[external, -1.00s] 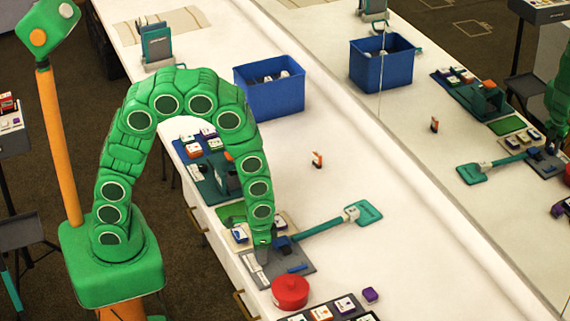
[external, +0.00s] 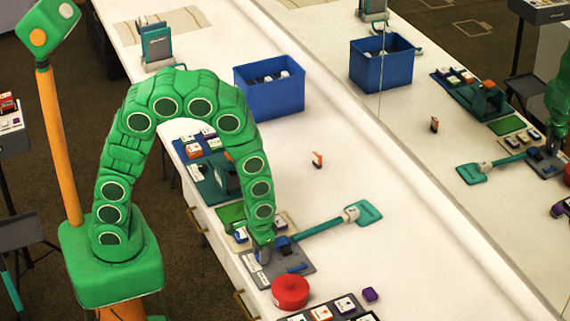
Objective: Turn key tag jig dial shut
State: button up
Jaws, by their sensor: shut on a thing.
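The key tag jig is a grey plate (external: 299,266) with blue parts (external: 283,243) on it, near the front edge of the white counter. My green arm arches over from the left and my gripper (external: 262,252) points down onto the left part of the jig. It is shut on the jig's dial, which is mostly hidden by the fingers. The dial's exact angle cannot be made out.
A blue bin (external: 270,87) stands further back. A mirror along the counter's right side repeats these things.

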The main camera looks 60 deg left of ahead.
jog(key=o, duration=1)
jog(key=shift+o, duration=0.2)
jog(key=shift+r, duration=0.1)
jog(key=shift+r, duration=3.8)
